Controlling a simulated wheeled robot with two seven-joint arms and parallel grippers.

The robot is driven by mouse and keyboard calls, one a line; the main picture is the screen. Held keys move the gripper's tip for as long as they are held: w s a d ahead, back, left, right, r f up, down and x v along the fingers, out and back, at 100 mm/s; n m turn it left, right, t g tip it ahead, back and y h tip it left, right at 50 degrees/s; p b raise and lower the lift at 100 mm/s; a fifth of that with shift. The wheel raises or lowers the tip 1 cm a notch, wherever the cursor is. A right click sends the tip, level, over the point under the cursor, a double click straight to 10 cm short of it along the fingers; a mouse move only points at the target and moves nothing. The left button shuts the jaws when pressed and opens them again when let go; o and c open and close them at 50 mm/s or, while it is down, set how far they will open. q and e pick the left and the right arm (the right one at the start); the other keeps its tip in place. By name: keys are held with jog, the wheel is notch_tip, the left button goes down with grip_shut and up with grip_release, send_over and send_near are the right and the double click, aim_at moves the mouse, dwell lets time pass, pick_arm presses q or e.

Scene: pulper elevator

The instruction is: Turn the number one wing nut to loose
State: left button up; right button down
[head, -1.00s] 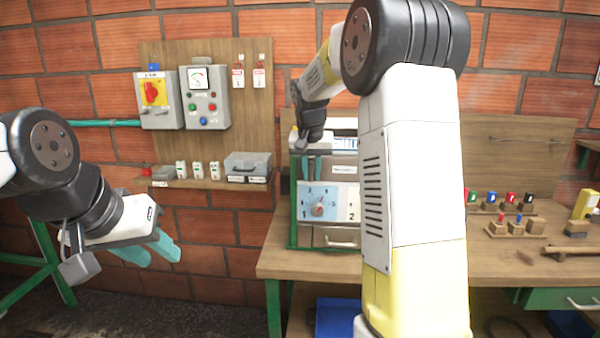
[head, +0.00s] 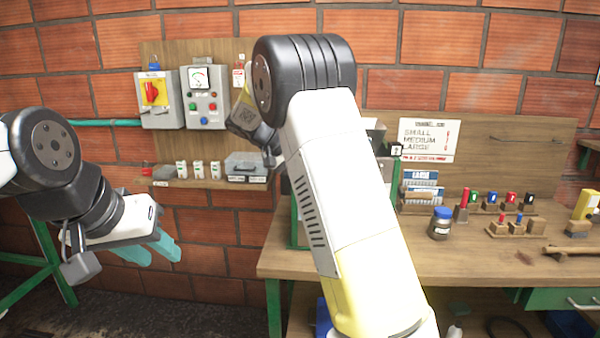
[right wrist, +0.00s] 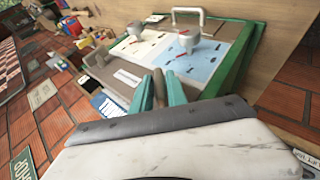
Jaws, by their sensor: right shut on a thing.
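A light-blue dial plate (right wrist: 203,58) and a white plate (right wrist: 143,46) lie side by side on the green-framed machine (right wrist: 238,62) in the right wrist view. Grey parts and red marks show on both plates; I cannot make out the number one wing nut clearly. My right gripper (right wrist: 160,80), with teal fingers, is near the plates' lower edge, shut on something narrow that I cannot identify. In the head view my right arm hides the plates. My left gripper (head: 149,251) is open and empty, left of the bench, far from the machine.
The wooden bench (head: 490,262) carries a jar (head: 440,223) and several small colored blocks at the right. A wall board holds a control box (head: 204,98) and a red switch (head: 152,94). A sign (head: 429,140) stands behind. Floor left of the bench is open.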

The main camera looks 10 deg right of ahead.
jog(key=n+h, duration=0.1)
jog(key=h, duration=0.3)
jog(key=shift+a+f, duration=0.1)
jog(key=shift+a, duration=0.1)
jog(key=n+h, duration=0.1)
jog(key=h, duration=0.3)
jog(key=shift+n, duration=0.3)
jog(key=shift+g+h, duration=0.3)
jog(key=shift+h, duration=0.1)
jog(key=c, duration=1.4)
grip_release()
jog(key=shift+d, duration=0.1)
jog(key=shift+c, duration=0.2)
jog(key=a, duration=0.7)
jog(key=shift+s+a, duration=0.4)
jog(key=shift+s, duration=0.05)
jog(key=shift+f, duration=0.1)
